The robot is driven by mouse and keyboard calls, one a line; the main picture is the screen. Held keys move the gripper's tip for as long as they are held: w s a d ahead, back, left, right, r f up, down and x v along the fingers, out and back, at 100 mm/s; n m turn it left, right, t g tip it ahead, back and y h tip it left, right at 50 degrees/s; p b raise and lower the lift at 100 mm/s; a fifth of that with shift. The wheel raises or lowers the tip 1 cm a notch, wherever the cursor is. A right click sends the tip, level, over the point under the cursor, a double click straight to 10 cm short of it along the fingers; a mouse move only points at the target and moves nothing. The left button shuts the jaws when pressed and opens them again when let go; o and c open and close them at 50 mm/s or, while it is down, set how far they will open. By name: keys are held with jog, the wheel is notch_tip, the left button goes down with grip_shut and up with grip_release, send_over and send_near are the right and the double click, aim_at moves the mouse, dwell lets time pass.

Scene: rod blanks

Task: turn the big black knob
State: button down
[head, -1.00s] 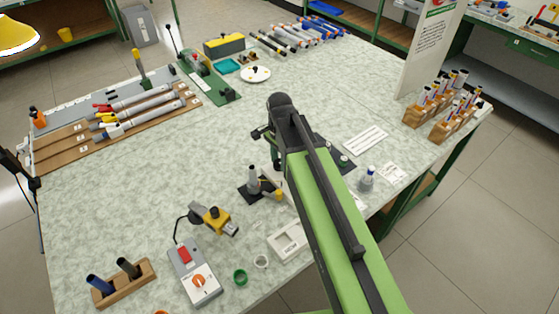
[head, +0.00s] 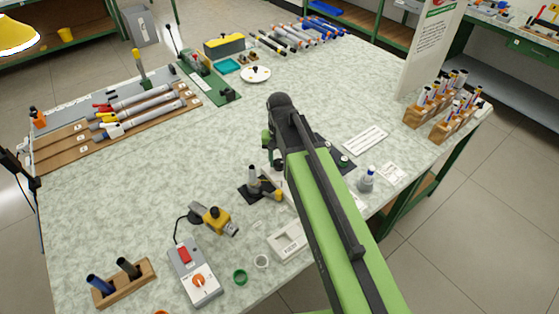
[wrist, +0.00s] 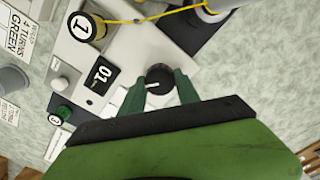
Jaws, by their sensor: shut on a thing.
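In the wrist view the big black knob (wrist: 157,73), with a short white pointer line on its face, sits on a pale machine panel (wrist: 82,50). My gripper (wrist: 161,85) is shut on it, one green finger on each side. A dark display (wrist: 99,76) reading "01" is on the panel left of the knob. In the head view my arm hides the knob and most of the machine.
In the head view a grey control box (head: 195,272) and a white tray (head: 287,241) stand in front. The table centre is clear.

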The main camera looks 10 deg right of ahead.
aim_at(279, 162)
jog(key=n, duration=0.5)
jog(key=shift+n, duration=0.3)
jog(key=n, duration=0.5)
jog(key=shift+n, duration=0.3)
jog(key=c, duration=0.9)
grip_release()
jog(key=shift+r, duration=0.1)
notch_tip(279, 162, up, 17)
jog(key=p, duration=1.7)
jog(key=shift+r, duration=0.1)
